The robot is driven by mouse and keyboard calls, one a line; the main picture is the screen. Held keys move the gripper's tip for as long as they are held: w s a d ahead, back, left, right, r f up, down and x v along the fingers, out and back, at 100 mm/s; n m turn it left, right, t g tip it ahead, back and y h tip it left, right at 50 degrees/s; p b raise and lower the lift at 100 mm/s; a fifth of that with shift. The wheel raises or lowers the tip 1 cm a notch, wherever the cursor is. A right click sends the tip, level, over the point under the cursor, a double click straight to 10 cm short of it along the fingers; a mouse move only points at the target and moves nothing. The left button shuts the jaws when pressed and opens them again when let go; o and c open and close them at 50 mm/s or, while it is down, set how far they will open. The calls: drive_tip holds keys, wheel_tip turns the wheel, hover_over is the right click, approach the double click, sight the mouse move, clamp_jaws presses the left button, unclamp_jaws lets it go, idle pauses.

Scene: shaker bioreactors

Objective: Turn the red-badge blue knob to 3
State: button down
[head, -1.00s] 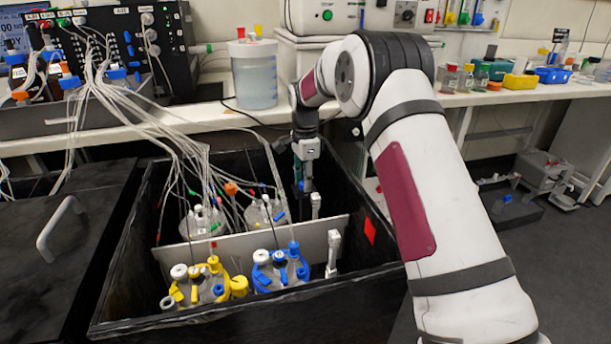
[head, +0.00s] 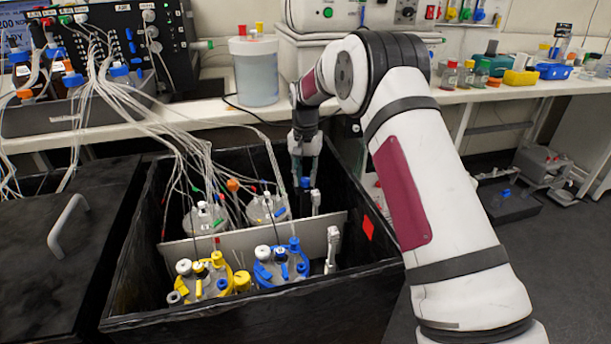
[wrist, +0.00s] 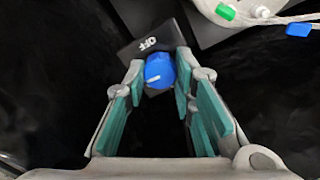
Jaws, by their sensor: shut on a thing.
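The blue knob (wrist: 158,72) has a short white mark and sits in front of a black plate (wrist: 150,42) lettered "OFF", which appears upside down in the wrist view. My gripper (wrist: 160,67) is shut on the knob, one fingertip on each side. In the head view, my gripper (head: 305,172) reaches down into the black box, with the blue knob (head: 305,183) at its tips. No number 3 is readable.
The black box (head: 240,312) surrounds the vessels and a grey divider (head: 275,239). A yellow-fitted vessel (head: 213,281) and a blue-fitted vessel (head: 282,266) stand in front. Pale tubes (head: 150,133) run in from the left. The bench (head: 200,123) is behind.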

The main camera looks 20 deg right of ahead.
drive_tip(key=n, duration=0.4)
drive_tip(key=shift+n, duration=0.3)
drive_tip(key=n, duration=0.4)
drive_tip(key=shift+a+n, duration=0.1)
drive_tip(key=shift+n, duration=0.2)
drive_tip(key=n, duration=0.4)
drive_tip(key=shift+n+p, duration=0.3)
drive_tip(key=n, duration=0.4)
drive_tip(key=shift+n, duration=0.4)
drive_tip(key=c, duration=1.3)
unclamp_jaws()
drive_tip(key=shift+c, duration=0.2)
